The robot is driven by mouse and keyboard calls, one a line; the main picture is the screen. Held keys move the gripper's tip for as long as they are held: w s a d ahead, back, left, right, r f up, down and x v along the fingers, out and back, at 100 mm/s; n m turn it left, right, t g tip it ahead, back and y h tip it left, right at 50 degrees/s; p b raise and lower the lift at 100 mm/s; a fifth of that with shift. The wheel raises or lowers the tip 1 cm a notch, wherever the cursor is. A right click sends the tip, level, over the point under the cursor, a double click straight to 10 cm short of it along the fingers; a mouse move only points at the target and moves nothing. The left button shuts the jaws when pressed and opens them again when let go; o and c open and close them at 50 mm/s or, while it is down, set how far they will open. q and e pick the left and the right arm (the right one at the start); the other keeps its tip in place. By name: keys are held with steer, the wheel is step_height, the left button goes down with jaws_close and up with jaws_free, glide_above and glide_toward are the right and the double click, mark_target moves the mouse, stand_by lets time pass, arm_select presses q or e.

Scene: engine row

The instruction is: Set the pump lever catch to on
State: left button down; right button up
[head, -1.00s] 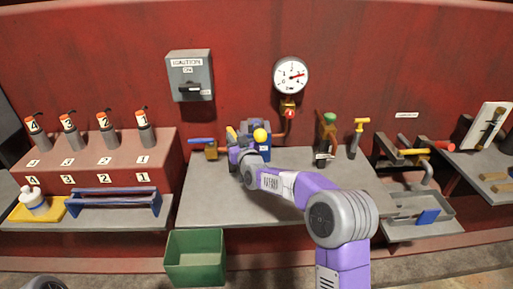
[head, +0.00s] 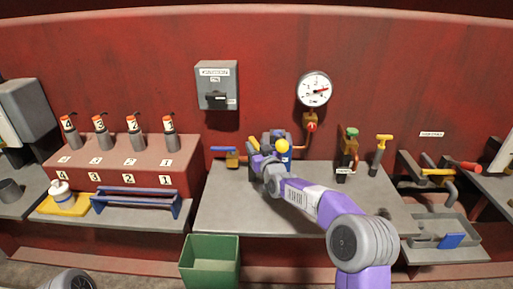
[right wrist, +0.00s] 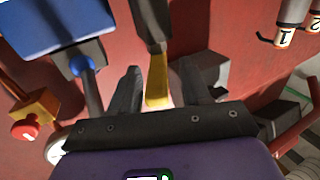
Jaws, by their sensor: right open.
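The pump (head: 283,158), a blue and dark grey unit with a yellow ball knob (head: 283,146), stands at the back of the grey bench. A small yellow catch (head: 253,143) shows at its left. My right gripper (head: 262,167) is at the pump's front left and hides part of it. In the right wrist view, my right gripper (right wrist: 163,88) is open, with a dark finger on each side of a yellow-tipped dark lever piece (right wrist: 157,80). I cannot tell whether either finger touches it. The pump's blue body (right wrist: 50,25) is at upper left. My left gripper is out of view.
A blue-handled valve (head: 226,153) is left of the pump; a red-knobbed valve (head: 311,126) under the gauge (head: 315,89) is right. A green-topped valve (head: 350,150) stands further right. A green bin (head: 210,262) is below the bench's front. The bench's left part is clear.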

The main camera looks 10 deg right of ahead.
steer(key=shift+s, duration=0.15)
steer(key=s+d, duration=0.1)
steer(key=s, duration=0.6)
steer(key=shift+p, duration=0.35)
steer(key=shift+s, duration=0.1)
steer(key=shift+c, duration=0.2)
